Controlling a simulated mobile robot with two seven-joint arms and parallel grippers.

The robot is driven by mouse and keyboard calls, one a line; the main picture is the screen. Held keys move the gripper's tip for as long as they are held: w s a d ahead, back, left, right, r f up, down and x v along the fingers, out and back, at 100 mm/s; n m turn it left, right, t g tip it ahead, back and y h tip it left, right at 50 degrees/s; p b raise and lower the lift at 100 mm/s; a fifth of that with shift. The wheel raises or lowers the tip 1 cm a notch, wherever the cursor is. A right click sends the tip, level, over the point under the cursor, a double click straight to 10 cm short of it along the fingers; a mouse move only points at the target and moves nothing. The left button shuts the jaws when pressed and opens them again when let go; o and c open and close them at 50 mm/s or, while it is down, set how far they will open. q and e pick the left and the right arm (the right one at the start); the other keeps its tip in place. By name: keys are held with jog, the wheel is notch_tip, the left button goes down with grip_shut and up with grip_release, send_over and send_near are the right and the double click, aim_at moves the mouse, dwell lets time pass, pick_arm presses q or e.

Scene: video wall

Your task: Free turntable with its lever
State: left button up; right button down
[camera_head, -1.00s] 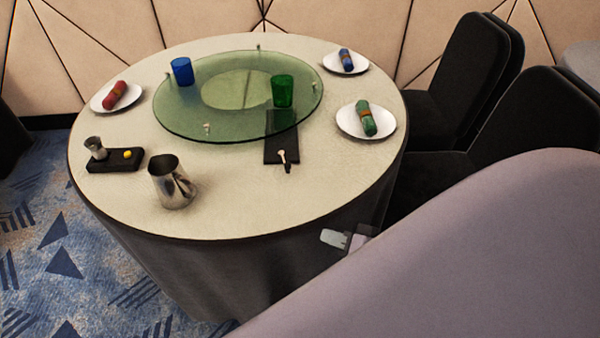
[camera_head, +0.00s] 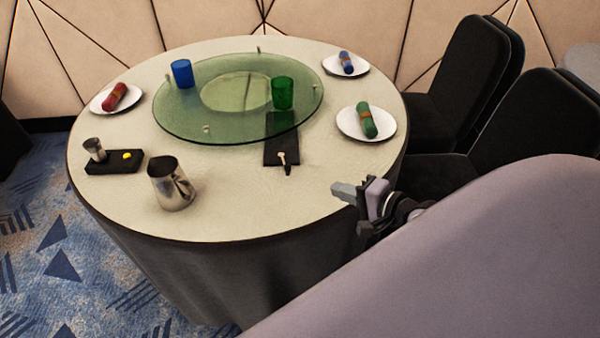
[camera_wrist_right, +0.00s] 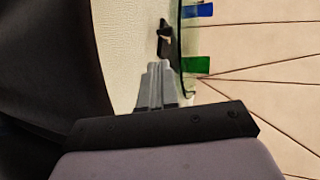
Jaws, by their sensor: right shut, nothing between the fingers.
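The green glass turntable (camera_head: 185,122) lies on the round table, with a blue cup (camera_head: 182,73) and a green cup (camera_head: 283,92) on it. A black base plate (camera_head: 282,153) sits partly under its near right edge. A small lever with a pale knob (camera_head: 283,158) stands on that plate. My right gripper (camera_head: 338,190) is shut and empty over the table's right front edge, right of and nearer than the lever. In the right wrist view its fingers (camera_wrist_right: 157,72) point toward the black plate (camera_wrist_right: 164,38) and the turntable's edge. My left gripper is not in view.
Plates with rolled napkins stand at the table's rim, the nearest with a green one (camera_head: 367,120). A metal pitcher (camera_head: 168,185) and a black tray (camera_head: 115,162) are at the front left. Black chairs (camera_head: 470,90) stand at right. The tabletop right of the pitcher is clear.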

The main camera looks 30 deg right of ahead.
send_near(289, 170)
jog(key=x, duration=0.4)
jog(key=shift+w+f+b, duration=0.25)
jog(key=shift+f+b, duration=0.05)
jog(key=shift+f, duration=0.05)
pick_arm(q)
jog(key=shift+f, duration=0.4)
pick_arm(e)
jog(key=shift+x, duration=0.9)
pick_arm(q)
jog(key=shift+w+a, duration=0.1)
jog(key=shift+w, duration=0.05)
pick_arm(e)
jog(key=shift+w+a+r, duration=0.1)
jog(key=shift+w+r, duration=0.05)
